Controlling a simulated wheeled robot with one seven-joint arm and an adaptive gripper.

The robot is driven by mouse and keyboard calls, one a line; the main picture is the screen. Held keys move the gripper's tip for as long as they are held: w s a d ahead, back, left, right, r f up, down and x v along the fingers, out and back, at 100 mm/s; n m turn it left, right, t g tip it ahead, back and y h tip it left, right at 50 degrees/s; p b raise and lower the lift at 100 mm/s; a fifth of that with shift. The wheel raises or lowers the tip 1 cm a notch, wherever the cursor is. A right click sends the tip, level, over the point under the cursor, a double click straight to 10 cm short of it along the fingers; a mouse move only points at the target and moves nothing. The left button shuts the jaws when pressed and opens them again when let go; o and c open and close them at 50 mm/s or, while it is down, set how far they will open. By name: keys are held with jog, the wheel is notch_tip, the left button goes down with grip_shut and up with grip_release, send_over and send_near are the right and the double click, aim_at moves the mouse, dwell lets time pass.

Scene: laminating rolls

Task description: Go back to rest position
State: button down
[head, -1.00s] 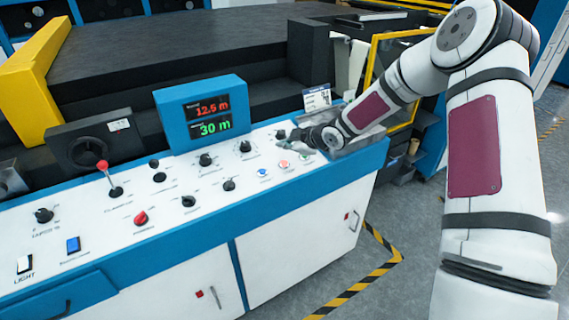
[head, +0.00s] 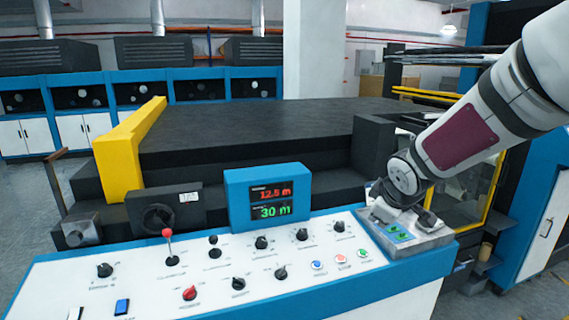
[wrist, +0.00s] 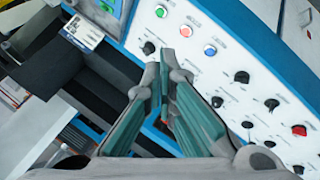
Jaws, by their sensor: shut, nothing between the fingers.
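My gripper (head: 398,202) hangs above the right end of the control panel in the head view, with my white arm coming in from the upper right. In the wrist view, its green-padded fingers (wrist: 161,80) are close together at the tips, with nothing between them. The control panel (head: 190,268) is white with a blue edge and carries knobs and buttons. It lies beyond the fingers in the wrist view (wrist: 200,70). Whether the gripper touches anything is hard to tell.
A blue display (head: 267,197) reading 12.5 m and 30 m stands on the panel. A red-tipped lever (head: 169,246) rises at the left. The dark machine bed (head: 270,135) and yellow guard (head: 125,155) lie behind.

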jog(key=s+r+m+g+h, duration=0.1)
jog(key=s+r+m, duration=0.25)
jog(key=s, duration=0.55)
jog(key=s+r+m, duration=0.2)
jog(key=s+r, duration=0.3)
jog(key=s, duration=0.3)
jog(key=s+a+m+g+y, duration=0.1)
jog(key=s+a+m+y, duration=0.1)
jog(key=s, duration=1.2)
jog(key=shift+s+a+f+m, duration=0.25)
jog(key=shift+a+f+m, duration=0.1)
jog(key=shift+a+m, duration=0.5)
jog(key=shift+d, duration=0.15)
